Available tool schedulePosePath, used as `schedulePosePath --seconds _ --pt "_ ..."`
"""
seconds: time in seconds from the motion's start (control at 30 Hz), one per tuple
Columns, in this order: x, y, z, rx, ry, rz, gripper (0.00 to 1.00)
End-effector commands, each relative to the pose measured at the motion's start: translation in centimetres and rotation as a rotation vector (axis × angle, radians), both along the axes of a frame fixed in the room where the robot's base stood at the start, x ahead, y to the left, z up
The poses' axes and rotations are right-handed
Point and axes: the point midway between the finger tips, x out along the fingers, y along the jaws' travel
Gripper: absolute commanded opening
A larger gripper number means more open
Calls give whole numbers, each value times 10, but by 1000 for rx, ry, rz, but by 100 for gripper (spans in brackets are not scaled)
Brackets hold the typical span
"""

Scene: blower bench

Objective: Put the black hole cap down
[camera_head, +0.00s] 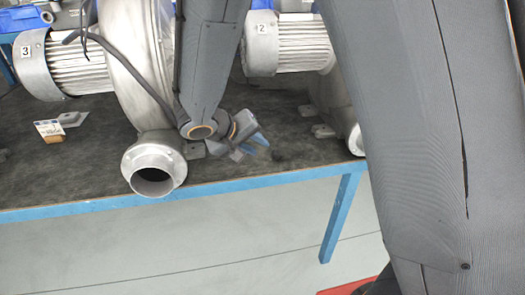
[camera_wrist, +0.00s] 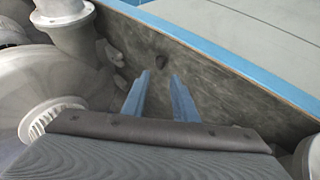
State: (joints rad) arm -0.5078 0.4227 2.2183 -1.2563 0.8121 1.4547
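The black hole cap (camera_wrist: 161,62) is a small dark piece on the dark bench top (camera_wrist: 225,85), near the bench's blue edge. In the wrist view it lies just beyond my fingertips, roughly centred between them, with no finger touching it. In the head view it seems to be the small dark spot (camera_head: 278,157) right of my gripper. My gripper (camera_wrist: 158,80) has its two blue fingers apart with nothing between them. In the head view my gripper (camera_head: 258,145) is low over the bench, tilted, with its fingers partly merged together.
A blower numbered 3 (camera_head: 75,68) with an open round outlet (camera_head: 154,178) stands left of my gripper. A blower numbered 2 (camera_head: 290,45) stands behind right. A small box with a label (camera_head: 49,131) lies at left. The bench's blue front edge (camera_head: 250,183) is close.

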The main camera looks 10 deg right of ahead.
Motion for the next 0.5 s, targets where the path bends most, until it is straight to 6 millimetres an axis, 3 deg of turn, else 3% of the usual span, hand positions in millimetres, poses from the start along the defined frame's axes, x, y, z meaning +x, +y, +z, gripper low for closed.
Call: schedulePosePath --seconds 0.13,0.27,0.4,0.5 --pt "-6 3 7 1 7 -4 26" --pt "-28 -21 6 21 89 -46 26" --pt "-81 -62 0 112 272 -117 26" --pt "-124 -80 -4 232 391 -146 26"
